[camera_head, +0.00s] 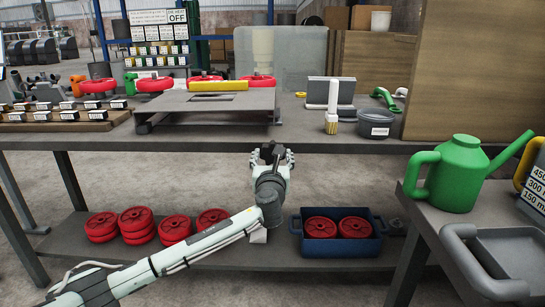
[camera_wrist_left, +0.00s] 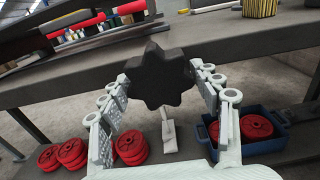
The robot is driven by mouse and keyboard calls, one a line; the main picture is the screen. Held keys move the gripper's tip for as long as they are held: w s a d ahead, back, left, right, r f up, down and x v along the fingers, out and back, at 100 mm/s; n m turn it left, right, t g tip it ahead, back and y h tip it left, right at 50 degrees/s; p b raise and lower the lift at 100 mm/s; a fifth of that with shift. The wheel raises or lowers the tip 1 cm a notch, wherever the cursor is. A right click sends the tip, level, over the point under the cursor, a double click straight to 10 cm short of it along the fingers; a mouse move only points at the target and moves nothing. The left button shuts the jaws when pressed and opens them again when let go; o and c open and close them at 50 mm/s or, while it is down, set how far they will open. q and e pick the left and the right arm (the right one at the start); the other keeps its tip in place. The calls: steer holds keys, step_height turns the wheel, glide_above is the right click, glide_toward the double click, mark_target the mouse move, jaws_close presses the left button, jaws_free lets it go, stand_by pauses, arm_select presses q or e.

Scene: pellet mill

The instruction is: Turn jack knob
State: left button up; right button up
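A black star-shaped knob (camera_wrist_left: 161,78), which I take for the jack knob, is in the middle of the left wrist view. It also shows as a small dark shape in the head view (camera_head: 271,151), in front of the workbench's front edge. My left gripper (camera_head: 272,157) has its fingers on both sides of the knob. In the left wrist view, the left gripper (camera_wrist_left: 163,80) looks spread, with its fingertips close to the knob's edges; firm contact cannot be made out. What the knob is mounted on is hidden. My right gripper is not in view.
A grey raised plate (camera_head: 205,104) stands on the workbench (camera_head: 340,145). Red discs (camera_head: 103,227) and a blue crate (camera_head: 337,250) holding red discs are on the lower shelf. A green watering can (camera_head: 457,178) stands on the right-hand table.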

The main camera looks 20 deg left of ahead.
arm_select(q)
steer(key=c, duration=0.7)
steer(key=shift+n, duration=0.3)
